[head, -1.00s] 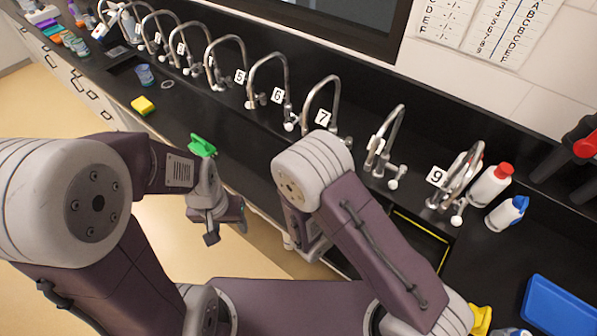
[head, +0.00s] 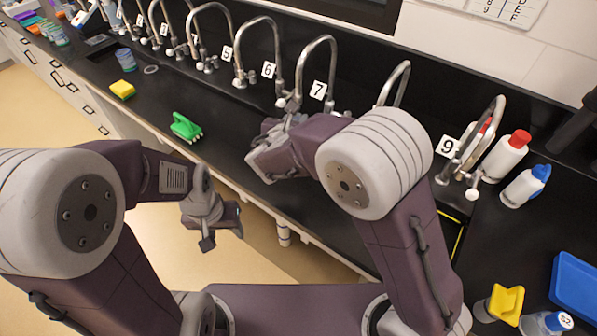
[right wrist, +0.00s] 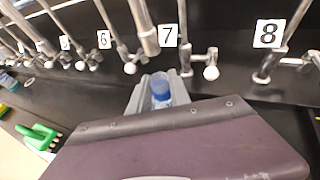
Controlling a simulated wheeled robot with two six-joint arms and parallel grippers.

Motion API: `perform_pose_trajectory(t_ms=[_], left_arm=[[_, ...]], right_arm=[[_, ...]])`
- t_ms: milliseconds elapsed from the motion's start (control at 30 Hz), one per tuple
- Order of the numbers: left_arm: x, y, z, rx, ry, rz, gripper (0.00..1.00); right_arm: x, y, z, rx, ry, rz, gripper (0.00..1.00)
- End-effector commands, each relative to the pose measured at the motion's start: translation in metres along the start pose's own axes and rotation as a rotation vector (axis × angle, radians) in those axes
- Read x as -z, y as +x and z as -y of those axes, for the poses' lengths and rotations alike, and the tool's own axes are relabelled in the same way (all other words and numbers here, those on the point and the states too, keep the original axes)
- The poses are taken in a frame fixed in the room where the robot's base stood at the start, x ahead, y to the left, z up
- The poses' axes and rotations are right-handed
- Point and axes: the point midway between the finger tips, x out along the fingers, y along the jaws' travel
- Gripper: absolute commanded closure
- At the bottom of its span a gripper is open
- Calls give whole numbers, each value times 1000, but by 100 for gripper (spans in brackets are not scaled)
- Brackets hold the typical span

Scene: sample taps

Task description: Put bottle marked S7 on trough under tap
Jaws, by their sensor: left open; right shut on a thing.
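My right gripper (right wrist: 160,92) is shut on a bottle with a blue cap (right wrist: 160,89). In the right wrist view the bottle shows between the fingers, in front of tap 7; its mark is not readable. In the head view my right gripper (head: 272,150) is over the bench near taps 6 and 7, partly behind my arm, and the bottle is hidden. Tap 7 (head: 331,72) and tap 6 (head: 279,58) are curved metal spouts. The dark trough (head: 240,104) runs below the taps, hard to tell from the black bench. My left gripper (head: 215,238) is open and empty, in front of the bench.
A green brush (head: 185,126) and yellow sponge (head: 122,89) lie on the bench to the left. A red-capped bottle (head: 505,158) and blue-capped bottle (head: 524,188) stand near tap 9 (head: 495,115).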

Motion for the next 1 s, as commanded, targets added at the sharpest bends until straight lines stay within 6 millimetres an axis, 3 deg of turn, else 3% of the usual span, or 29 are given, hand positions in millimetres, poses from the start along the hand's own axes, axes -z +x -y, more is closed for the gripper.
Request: perform_pose_trajectory(t_ms=[33, 133, 433, 700, 900, 1000], left_arm=[[-2, 19, 0, 0, 0, 0, 46], [-3, 32, 1, 0, 0, 0, 46], [-4, 39, 1, 0, 0, -1, 46], [-5, 53, 1, 0, 0, 0, 46], [-5, 54, 1, 0, 0, 0, 46], [-6, 59, 1, 0, 0, 0, 46]], right_arm=[[0, 4, -2, 1, 9, 5, 100], [-9, 3, -1, 8, 7, 1, 100], [-9, 4, 2, 16, 0, -3, 100], [42, 25, 3, 17, -3, -6, 100], [50, 28, 3, 16, -1, -4, 100], [69, 36, 3, 18, -4, -6, 100]])
